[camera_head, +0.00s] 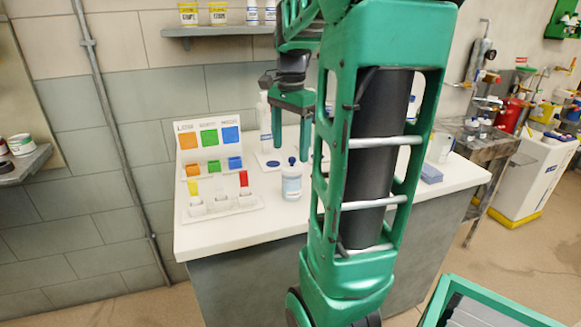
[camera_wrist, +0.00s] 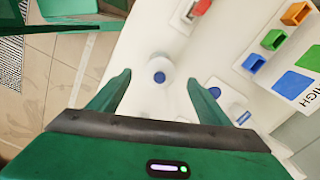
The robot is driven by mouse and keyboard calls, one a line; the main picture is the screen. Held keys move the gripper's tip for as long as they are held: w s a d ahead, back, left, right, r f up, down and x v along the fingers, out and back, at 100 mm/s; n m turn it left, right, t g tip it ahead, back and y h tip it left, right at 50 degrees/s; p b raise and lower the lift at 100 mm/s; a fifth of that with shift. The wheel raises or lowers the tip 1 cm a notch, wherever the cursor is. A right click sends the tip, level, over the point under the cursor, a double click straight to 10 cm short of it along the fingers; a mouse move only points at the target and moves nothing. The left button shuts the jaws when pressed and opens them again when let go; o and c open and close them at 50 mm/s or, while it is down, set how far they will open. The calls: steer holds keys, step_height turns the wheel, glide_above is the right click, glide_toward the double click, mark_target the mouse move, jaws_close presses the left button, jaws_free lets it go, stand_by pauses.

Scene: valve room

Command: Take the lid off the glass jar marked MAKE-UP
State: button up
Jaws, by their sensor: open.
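A small glass jar (camera_head: 291,184) with a pale label stands upright on the white counter. Its lid (camera_head: 292,165) is on and has a dark blue knob; the label is too small to read. In the wrist view the lid's blue knob (camera_wrist: 160,77) lies between the fingers. My gripper (camera_head: 291,156) is open and points down above the jar, its fingers either side of the knob's line. The fingers also show in the wrist view (camera_wrist: 160,80), spread apart and holding nothing. I cannot tell how far the fingertips are above the lid.
A colour card stand (camera_head: 208,145) with orange, green and blue squares and small blocks is left of the jar. A tray (camera_head: 222,206) with yellow and red strips lies before it. A white bottle (camera_head: 264,124) stands behind. Counter (camera_head: 262,222) in front of the jar is clear.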

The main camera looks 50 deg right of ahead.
mark_target(292, 158)
steer(key=f, duration=0.4)
steer(key=shift+s+d+f, duration=0.1)
steer(key=shift+d+f, duration=0.05)
steer(key=shift+d, duration=0.2)
steer(key=c, duration=1.1)
